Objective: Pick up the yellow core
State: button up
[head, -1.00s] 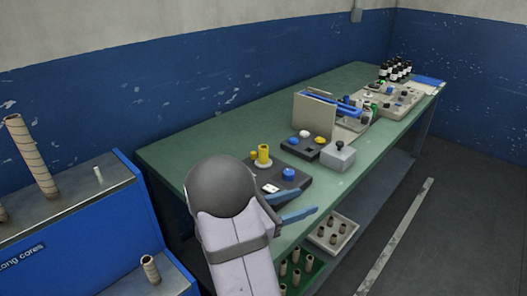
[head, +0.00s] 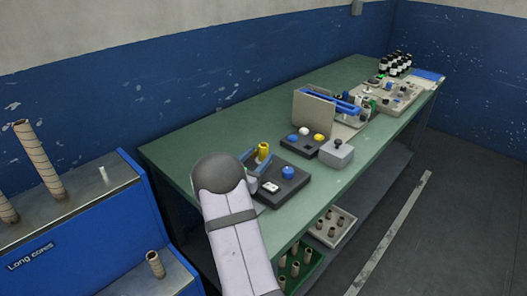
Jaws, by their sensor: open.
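The yellow core (head: 263,149) stands upright on the left part of a dark base plate (head: 286,195) on the green bench. My gripper (head: 257,160) is open, with its blue fingers at the core's near side. They hide the core's lower part. I cannot tell whether either finger touches it, or whether the core is between them. My grey wrist covers the near left of the plate.
A blue knob (head: 288,172) and a white block (head: 270,187) are on the same plate. Behind are a control box with colored buttons (head: 304,145) and a grey box (head: 337,152). The green bench top (head: 220,135) is clear at the back left.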

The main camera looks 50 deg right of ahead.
aim_at(265, 147)
jog(key=shift+x, duration=1.35)
jog(key=shift+d, duration=0.15)
jog(key=shift+p+x, duration=0.85)
jog(key=shift+x, duration=1.6)
jog(key=shift+w+r, duration=0.1)
jog(key=shift+w, duration=0.05)
jog(key=c, duration=1.2)
jog(key=shift+r, duration=0.15)
notch_tip(265, 147, up, 10)
jog(key=b, duration=0.1)
